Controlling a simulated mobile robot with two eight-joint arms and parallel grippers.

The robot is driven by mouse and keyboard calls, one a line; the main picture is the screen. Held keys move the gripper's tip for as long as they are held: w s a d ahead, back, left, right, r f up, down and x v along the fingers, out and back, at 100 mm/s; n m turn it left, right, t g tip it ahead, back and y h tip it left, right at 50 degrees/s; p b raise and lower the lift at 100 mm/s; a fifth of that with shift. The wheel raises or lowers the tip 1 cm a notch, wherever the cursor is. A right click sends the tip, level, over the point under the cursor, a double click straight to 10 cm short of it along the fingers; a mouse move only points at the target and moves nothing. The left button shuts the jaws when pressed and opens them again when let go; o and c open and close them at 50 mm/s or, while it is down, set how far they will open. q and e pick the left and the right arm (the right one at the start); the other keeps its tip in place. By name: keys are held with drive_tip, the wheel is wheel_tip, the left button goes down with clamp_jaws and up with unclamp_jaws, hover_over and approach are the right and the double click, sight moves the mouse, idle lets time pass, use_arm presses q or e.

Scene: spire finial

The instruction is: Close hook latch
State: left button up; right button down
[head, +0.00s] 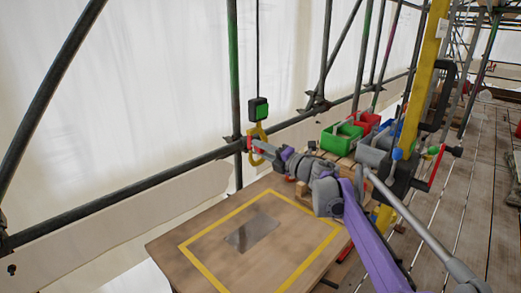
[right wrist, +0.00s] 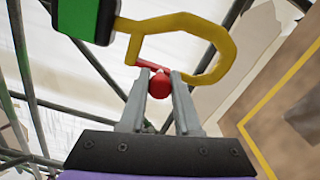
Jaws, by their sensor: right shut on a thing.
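A yellow hook (head: 257,131) hangs under a green and black block (head: 259,108) on a dark cable. In the right wrist view the hook (right wrist: 228,48) curves from its shank at the left round to a tip at the lower right. A red latch bar (right wrist: 149,65) runs from the shank across the hook's mouth. A red knob (right wrist: 159,85) sits between the fingertips of my right gripper (right wrist: 160,88), which is shut on it. My right gripper (head: 256,147) reaches the hook from the right in the head view. The fingers hide whether the bar meets the tip.
A wooden table (head: 165,246) with a yellow outlined square and a grey plate (head: 252,232) lies below. Green bins (head: 342,136) and red bins (head: 367,121) stand behind my right arm. Scaffold tubes (head: 236,70) and a yellow post (head: 420,70) stand close by.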

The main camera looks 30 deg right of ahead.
drive_tip(key=c, duration=0.6)
unclamp_jaws()
drive_tip(key=b+v, duration=0.1)
drive_tip(key=v, duration=1)
drive_tip(key=shift+w, duration=0.1)
